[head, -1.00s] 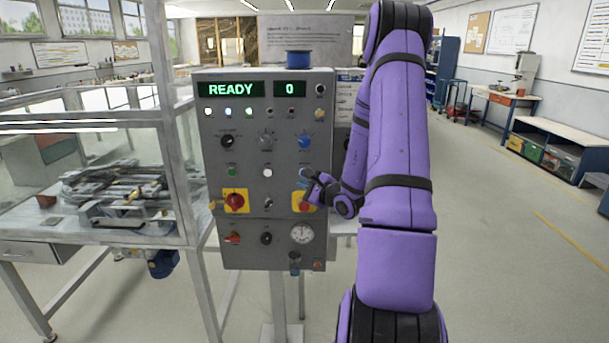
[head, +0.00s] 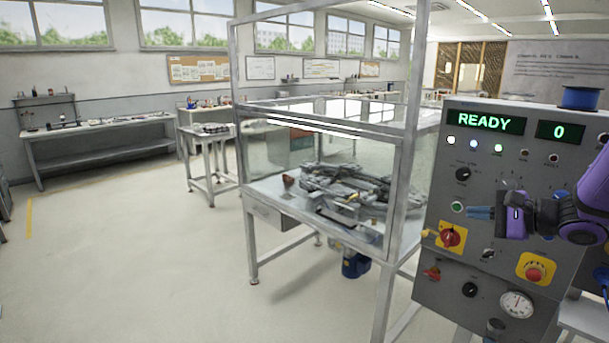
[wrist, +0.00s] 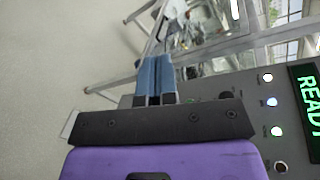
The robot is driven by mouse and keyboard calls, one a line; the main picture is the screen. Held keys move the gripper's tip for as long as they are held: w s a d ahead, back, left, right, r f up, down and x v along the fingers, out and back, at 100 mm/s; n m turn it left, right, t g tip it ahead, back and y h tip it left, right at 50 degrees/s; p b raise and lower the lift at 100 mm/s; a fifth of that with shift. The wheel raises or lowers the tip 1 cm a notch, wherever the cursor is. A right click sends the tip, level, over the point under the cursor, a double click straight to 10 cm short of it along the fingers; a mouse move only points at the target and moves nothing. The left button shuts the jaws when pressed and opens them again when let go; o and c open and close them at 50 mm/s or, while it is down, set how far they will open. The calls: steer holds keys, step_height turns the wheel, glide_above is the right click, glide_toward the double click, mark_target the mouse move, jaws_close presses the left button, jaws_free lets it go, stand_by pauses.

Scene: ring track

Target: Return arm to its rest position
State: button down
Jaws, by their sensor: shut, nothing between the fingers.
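My gripper (head: 480,212) is in front of the grey control panel (head: 480,290) at the right of the head view. Its blue fingers point left, close to the green button (head: 457,207); I cannot tell from this angle how far off the panel they are. In the wrist view the two blue fingers (wrist: 155,78) lie together with nothing between them. The purple wrist enters from the right edge and hides part of the panel's middle. The panel display (head: 485,122) reads READY and the counter (head: 560,131) reads 0.
A glass-walled enclosure (head: 410,90) with a metal frame stands left of the panel, with machinery (head: 350,187) inside. A small table (head: 207,138) and a long workbench (head: 100,130) stand farther back. The floor (head: 140,240) at left is open.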

steer(key=s+a+r+n+g+h, duration=0.2)
steer(key=s+a+r+n+g, duration=0.3)
steer(key=s+a+n+g, duration=0.55)
steer(key=s+r+n+t+h, duration=0.2)
steer(key=s+h, duration=0.2)
steer(key=s, duration=0.2)
steer(key=s+r+n+t+h, duration=0.2)
steer(key=s+r+h, duration=0.1)
steer(key=s, duration=0.4)
steer(key=shift+s+a+r+n+t+h, duration=0.25)
steer(key=shift+a+n+t+h, duration=0.05)
steer(key=shift+n+t+h, duration=0.1)
